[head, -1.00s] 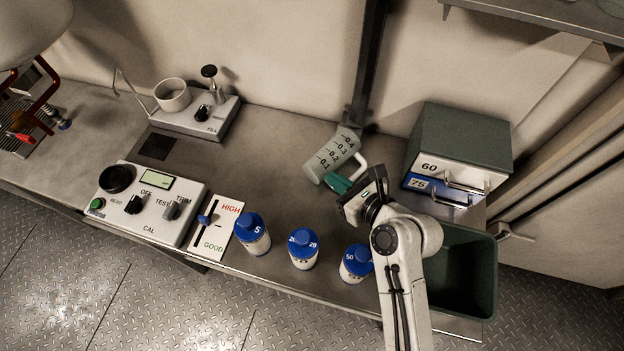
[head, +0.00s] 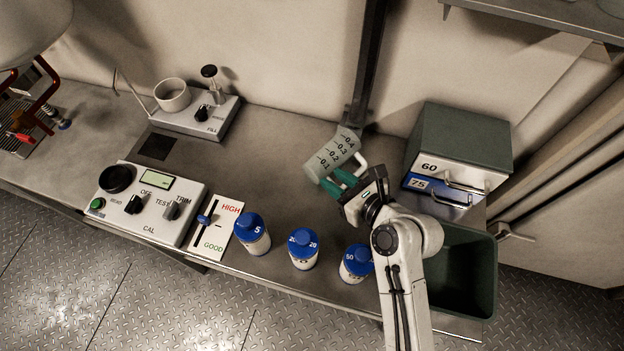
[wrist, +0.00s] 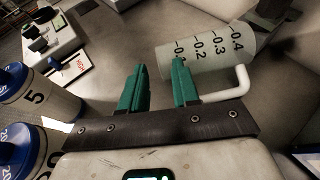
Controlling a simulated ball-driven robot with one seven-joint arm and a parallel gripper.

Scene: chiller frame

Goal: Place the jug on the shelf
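The jug (head: 333,155) is a translucent measuring cup with dark marks from 0.1 to 0.4 and a white handle. A shelf (head: 540,20) is at the top right.
Blue-capped bottles (head: 303,249) line the front edge. A green drawer unit (head: 458,140) stands right of the jug, with a dark green bin (head: 468,270) below it. A dark post (head: 368,65) rises behind the jug. The bench centre (head: 260,165) is clear.

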